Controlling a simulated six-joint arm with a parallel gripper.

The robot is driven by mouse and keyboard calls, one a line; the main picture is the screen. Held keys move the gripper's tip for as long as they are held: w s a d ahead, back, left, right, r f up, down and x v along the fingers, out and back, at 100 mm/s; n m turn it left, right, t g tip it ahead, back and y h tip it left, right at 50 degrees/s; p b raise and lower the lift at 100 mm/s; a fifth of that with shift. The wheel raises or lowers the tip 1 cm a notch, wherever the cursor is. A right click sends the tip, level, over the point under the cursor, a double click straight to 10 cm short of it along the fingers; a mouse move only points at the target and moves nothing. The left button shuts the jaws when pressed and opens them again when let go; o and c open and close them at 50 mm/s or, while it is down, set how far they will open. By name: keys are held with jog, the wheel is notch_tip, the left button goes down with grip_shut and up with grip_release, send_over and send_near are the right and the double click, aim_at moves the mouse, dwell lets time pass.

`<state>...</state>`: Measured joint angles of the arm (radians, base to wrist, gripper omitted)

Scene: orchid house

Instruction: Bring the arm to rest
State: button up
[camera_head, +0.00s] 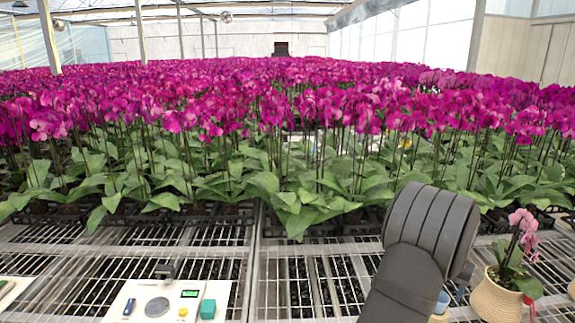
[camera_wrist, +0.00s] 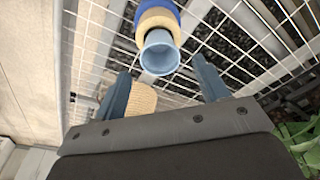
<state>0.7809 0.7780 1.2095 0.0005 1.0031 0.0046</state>
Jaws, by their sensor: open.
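My gripper (camera_wrist: 160,82) is open in the wrist view, its two blue-grey fingers spread apart with nothing held between them. A light blue round cup-like piece (camera_wrist: 160,54) shows just beyond the gap between the fingertips, with beige and darker blue round parts behind it.
In the head view a woven pot (camera_head: 495,300) with a small pink orchid (camera_head: 522,228) stands right of my arm. Magenta orchids (camera_head: 260,100) fill the bench behind. Wire mesh (camera_head: 300,285) lies bare between.

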jog(key=f, duration=0.5)
jog(key=shift+w+d+f, duration=0.15)
jog(key=shift+w+d, duration=0.1)
notch_tip(320, 180, up, 3)
jog(key=shift+f, duration=0.1)
jog(key=shift+r, duration=0.6)
